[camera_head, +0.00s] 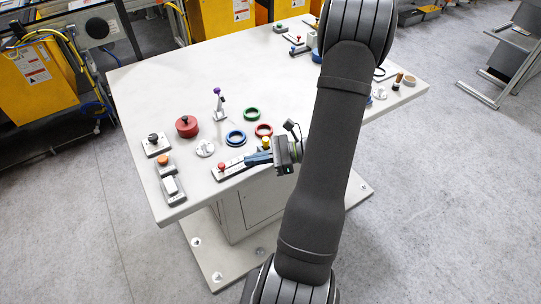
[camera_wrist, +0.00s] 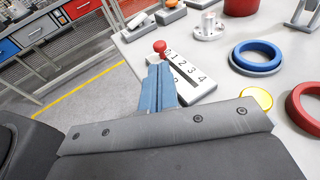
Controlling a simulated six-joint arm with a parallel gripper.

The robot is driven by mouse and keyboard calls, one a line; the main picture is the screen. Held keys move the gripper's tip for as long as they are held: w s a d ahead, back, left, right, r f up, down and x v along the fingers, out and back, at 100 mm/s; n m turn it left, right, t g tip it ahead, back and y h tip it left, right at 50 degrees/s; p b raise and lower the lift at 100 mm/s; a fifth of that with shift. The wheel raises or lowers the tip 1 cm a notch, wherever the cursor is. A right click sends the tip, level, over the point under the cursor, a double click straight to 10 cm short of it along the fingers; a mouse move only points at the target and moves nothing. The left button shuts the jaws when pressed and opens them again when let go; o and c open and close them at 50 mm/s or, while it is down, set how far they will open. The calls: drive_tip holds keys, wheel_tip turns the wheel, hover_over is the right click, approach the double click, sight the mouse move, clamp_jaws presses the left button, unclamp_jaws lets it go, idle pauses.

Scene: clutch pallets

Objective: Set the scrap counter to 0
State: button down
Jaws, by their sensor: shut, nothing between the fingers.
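The scrap counter (camera_head: 229,171) is a light plate near the table's front edge, with a row of digits up to 4; it also shows in the wrist view (camera_wrist: 190,82). Its red knob (camera_wrist: 159,47) stands at the low-number end of the row and is at the plate's left end in the head view (camera_head: 222,166). My gripper (camera_wrist: 157,68) has blue fingers, shut and empty. They point at the knob and lie over the plate, hiding part of it. In the head view my gripper (camera_head: 249,159) is right of the knob. Whether the fingertips touch the knob is unclear.
A blue ring (camera_head: 236,138), a red ring (camera_head: 264,130) and a yellow piece (camera_wrist: 257,98) lie close by. A red round pot (camera_head: 187,126) and several small control units stand to the left. The table's middle back is clear.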

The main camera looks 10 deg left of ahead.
sight(222, 168)
drive_tip(key=shift+x, duration=2.8)
drive_tip(key=shift+s+a, duration=0.75)
drive_tip(key=shift+a, duration=0.05)
drive_tip(key=shift+d, duration=0.1)
drive_tip(key=v, duration=1.4)
drive_tip(key=shift+w+d, duration=0.3)
drive_tip(key=shift+w, duration=0.05)
drive_tip(key=shift+a, duration=0.15)
drive_tip(key=x, duration=1.3)
drive_tip(key=shift+s, duration=0.1)
